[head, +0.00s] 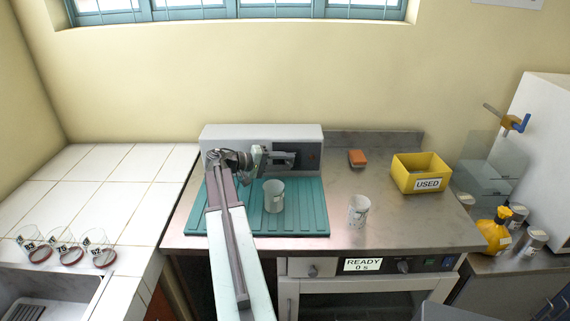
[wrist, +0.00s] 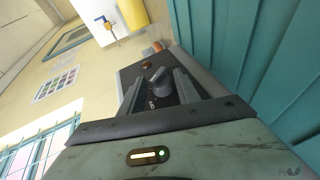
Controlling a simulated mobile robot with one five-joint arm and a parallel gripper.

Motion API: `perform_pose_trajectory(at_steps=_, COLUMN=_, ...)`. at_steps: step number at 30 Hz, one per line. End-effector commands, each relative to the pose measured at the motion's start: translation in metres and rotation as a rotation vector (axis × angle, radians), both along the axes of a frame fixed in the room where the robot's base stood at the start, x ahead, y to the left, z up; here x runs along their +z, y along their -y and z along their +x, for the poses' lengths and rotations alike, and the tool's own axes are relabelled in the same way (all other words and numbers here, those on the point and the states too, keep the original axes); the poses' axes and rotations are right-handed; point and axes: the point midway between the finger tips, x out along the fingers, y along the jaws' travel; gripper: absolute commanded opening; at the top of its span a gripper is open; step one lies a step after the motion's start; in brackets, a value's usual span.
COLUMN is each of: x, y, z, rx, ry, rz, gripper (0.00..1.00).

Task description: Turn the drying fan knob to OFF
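The drying fan housing (head: 222,137) is a long light-grey box at the back of the steel worktop, with a dark front panel. My gripper (head: 288,157) is in front of this panel and hides the knob in the head view. In the wrist view a grey knob (wrist: 159,80) stands on the dark panel (wrist: 131,73), seen between the two fingers of my gripper (wrist: 158,85). The fingers are apart, with gaps beside the knob; contact is not visible. Small pale marking is near the knob, too small to read.
A teal drying mat (head: 310,215) lies below my arm with a beaker (head: 274,196) on it. Another beaker (head: 358,211) stands right of it. A yellow USED bin (head: 421,172) and an orange block (head: 357,158) are at back right.

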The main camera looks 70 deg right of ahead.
Motion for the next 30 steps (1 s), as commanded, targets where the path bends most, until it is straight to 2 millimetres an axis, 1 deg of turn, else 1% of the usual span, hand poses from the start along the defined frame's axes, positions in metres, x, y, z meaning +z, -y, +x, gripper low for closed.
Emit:
perform_pose_trajectory(at_steps=2, x=0.004, y=-0.006, z=0.007, rx=0.002, ry=0.000, rz=0.001, gripper=0.39)
perform_pose_trajectory(at_steps=9, x=0.016, y=-0.036, z=0.040, rx=0.003, ry=-0.001, rz=0.000, gripper=0.39)
perform_pose_trajectory(at_steps=12, x=0.018, y=-0.045, z=0.049, rx=0.002, ry=-0.001, rz=-0.001, gripper=0.39)
perform_pose_trajectory(at_steps=16, x=0.019, y=-0.049, z=0.053, rx=0.001, ry=0.000, rz=-0.002, gripper=0.39)
perform_pose_trajectory(at_steps=28, x=0.018, y=-0.050, z=0.054, rx=0.002, ry=-0.001, rz=-0.001, gripper=0.39)
perform_pose_trajectory(at_steps=30, x=0.021, y=-0.050, z=0.054, rx=0.002, ry=-0.001, rz=-0.001, gripper=0.39)
